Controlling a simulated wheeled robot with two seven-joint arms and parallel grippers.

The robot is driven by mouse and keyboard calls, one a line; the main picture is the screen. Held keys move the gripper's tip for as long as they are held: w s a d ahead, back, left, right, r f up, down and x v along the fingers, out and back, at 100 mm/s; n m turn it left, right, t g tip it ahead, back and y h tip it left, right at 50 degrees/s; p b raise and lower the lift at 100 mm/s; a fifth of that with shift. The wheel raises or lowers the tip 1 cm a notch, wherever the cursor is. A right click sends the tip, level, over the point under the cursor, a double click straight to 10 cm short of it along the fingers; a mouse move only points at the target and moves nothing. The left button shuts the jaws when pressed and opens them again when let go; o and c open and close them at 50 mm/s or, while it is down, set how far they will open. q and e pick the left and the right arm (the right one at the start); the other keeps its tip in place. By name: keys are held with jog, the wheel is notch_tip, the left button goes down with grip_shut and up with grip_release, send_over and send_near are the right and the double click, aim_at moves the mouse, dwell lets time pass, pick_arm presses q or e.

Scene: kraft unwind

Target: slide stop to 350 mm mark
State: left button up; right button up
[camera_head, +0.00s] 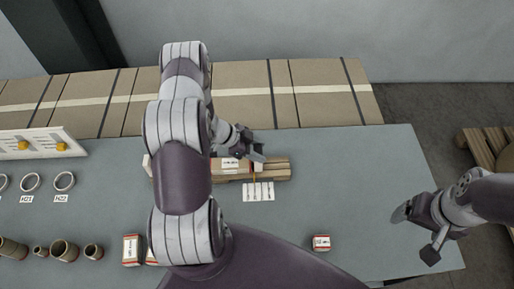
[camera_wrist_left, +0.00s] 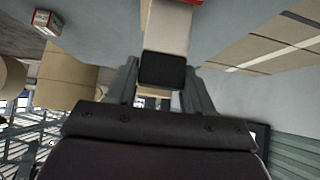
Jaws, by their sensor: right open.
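A long tan wooden rail (camera_head: 275,170) lies across the middle of the table, with a white and red label (camera_head: 230,164) on it. My left gripper (camera_head: 256,158) is at the rail, just right of that label. A thin orange piece shows beneath it. In the left wrist view a pale bar with a dark block (camera_wrist_left: 163,70) at its end sits between my left fingers (camera_wrist_left: 160,90). I cannot tell whether the fingers touch it, nor make out the stop or the 350 mm mark. My right gripper (camera_head: 420,232) is open and empty over the table's right side.
A white card (camera_head: 258,191) lies in front of the rail. A small red and white box (camera_head: 321,242) stands near the front. Rings, tubes and a white board (camera_head: 40,144) are at left. Cardboard boxes (camera_head: 325,95) line the back. The table right of the rail is clear.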

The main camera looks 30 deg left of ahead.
pick_arm(q)
jog(key=shift+a+r, duration=0.1)
jog(key=shift+r, duration=0.05)
grip_shut()
jog(key=shift+w, duration=0.15)
jog(key=shift+r, duration=0.1)
jog(key=o, duration=0.9)
grip_release()
jog(key=shift+w, duration=0.1)
jog(key=shift+o, duration=1.4)
jog(key=shift+d, duration=0.2)
jog(key=shift+s, duration=0.2)
